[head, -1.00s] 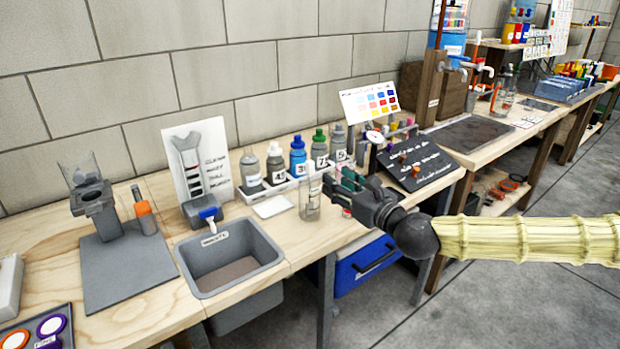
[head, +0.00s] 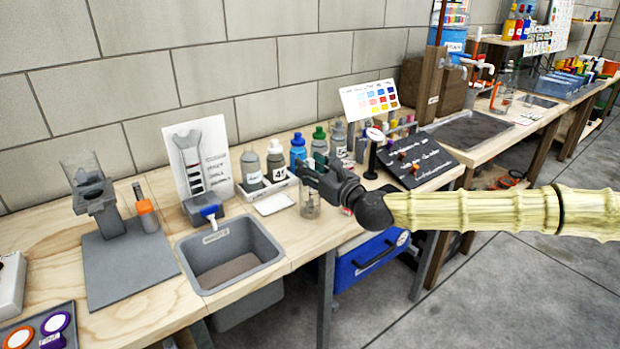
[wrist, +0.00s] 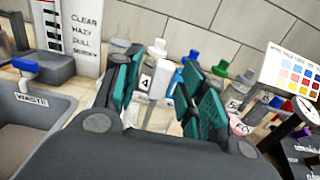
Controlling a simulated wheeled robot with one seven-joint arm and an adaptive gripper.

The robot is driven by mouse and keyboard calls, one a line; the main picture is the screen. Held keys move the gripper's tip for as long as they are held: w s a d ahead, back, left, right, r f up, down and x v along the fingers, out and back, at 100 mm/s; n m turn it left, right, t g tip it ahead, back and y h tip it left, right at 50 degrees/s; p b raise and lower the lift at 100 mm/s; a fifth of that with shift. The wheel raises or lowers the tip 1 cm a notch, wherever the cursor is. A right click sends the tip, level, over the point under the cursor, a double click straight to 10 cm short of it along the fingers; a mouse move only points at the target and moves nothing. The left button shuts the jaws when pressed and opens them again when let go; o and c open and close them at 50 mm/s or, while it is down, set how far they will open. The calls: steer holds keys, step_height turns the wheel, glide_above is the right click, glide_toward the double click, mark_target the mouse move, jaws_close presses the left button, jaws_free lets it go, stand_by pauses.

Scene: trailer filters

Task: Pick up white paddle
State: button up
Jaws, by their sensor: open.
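My gripper (head: 308,174) is open and empty above the front of the workbench, close to the bottle rack. The wrist view shows its two teal-padded fingers apart (wrist: 162,92), with bottles beyond them. A flat white piece (head: 274,204) lies on the bench in front of the rack, left of my gripper. I cannot tell whether it is the white paddle. A small round white disc with a red mark (head: 375,134) stands on a black stand to the right. It also shows at the right of the wrist view (wrist: 304,108).
A clear jar (head: 309,206) stands just below my gripper. Several capped bottles (head: 277,160) stand in a white rack behind it. A grey basin (head: 233,255) is to the left, and a sloped black board (head: 418,160) is to the right.

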steer(key=shift+w+a, duration=0.15)
steer(key=shift+w, duration=0.15)
jaws_close()
